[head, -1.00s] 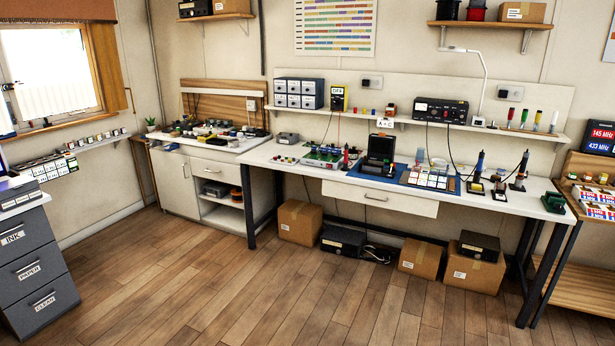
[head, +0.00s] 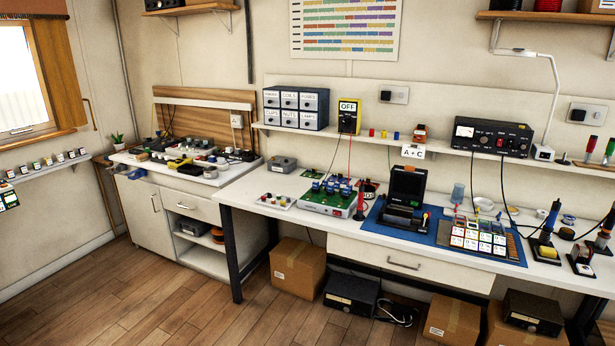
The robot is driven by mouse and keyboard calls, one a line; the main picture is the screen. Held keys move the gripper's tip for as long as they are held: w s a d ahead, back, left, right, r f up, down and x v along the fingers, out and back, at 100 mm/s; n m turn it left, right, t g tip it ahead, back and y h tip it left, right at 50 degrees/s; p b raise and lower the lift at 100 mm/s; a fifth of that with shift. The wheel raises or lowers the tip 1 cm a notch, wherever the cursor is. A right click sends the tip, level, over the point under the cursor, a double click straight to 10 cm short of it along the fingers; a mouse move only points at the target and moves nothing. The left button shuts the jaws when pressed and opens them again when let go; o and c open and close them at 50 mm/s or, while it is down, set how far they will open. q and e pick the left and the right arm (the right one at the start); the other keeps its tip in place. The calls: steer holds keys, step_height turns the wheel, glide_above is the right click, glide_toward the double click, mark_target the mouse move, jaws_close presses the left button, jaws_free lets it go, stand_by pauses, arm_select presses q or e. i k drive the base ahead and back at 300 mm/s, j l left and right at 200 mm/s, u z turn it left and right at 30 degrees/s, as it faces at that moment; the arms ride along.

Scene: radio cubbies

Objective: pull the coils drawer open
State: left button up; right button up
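The coils drawer (head: 290,100) is the top middle drawer of a small drawer cabinet (head: 323,108) with a dark blue-grey body and several white-fronted, labelled drawers. The cabinet stands on the wall shelf above the workbench, toward its left end. The coils drawer's front looks flush with its neighbours, so it appears closed. The fuses drawer (head: 309,101) is to its right and the nuts drawer (head: 289,118) is below it. Neither of my grippers shows in the head view.
The white workbench (head: 245,189) stands below the shelf (head: 340,136), carrying a green circuit board (head: 328,196) and a black open case (head: 407,188). A yellow meter (head: 349,115) stands right of the cabinet. Boxes (head: 297,266) sit under the bench. The wooden floor (head: 190,310) in front is clear.

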mark_target(290, 100)
steer(key=i+u, duration=0.1)
steer(key=i, duration=0.6)
steer(key=i+l+u, duration=0.1)
steer(key=i, duration=0.6)
